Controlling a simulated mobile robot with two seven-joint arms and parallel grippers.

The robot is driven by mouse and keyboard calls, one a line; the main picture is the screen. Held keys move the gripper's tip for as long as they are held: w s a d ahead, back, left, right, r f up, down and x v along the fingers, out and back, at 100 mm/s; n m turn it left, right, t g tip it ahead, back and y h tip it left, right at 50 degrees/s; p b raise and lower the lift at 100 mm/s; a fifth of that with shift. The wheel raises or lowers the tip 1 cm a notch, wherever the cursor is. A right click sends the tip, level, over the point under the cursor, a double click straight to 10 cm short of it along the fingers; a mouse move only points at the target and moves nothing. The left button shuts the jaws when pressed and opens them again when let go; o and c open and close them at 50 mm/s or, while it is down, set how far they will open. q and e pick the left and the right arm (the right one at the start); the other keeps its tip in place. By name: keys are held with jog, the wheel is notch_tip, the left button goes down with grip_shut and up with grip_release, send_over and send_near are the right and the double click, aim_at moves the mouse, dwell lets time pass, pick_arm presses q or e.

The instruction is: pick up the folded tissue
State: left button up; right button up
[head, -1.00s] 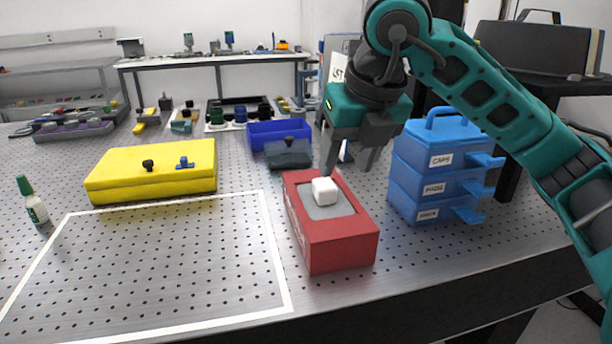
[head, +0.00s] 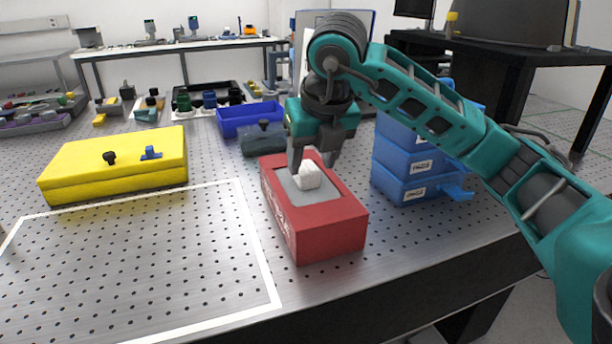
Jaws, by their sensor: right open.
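The folded tissue (head: 308,177) is a small white block on the grey top panel of the red box (head: 326,230) in the head view. My right gripper (head: 313,172) is open and points down at the tissue. Its fingers show at the left and right of the tissue's upper part; I cannot tell whether they touch it. My left gripper does not show.
Stacked blue drawers (head: 402,188) stand right of the red box, partly behind my right arm. A yellow case (head: 115,165) lies to the left. A blue bin (head: 250,117) stands behind. The white-outlined area (head: 140,260) of the perforated table is clear.

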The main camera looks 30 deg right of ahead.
aim_at(309, 169)
jog(key=x, duration=0.3)
jog(key=shift+w+f, duration=0.25)
jog(key=shift+w, duration=0.1)
jog(key=c, duration=0.7)
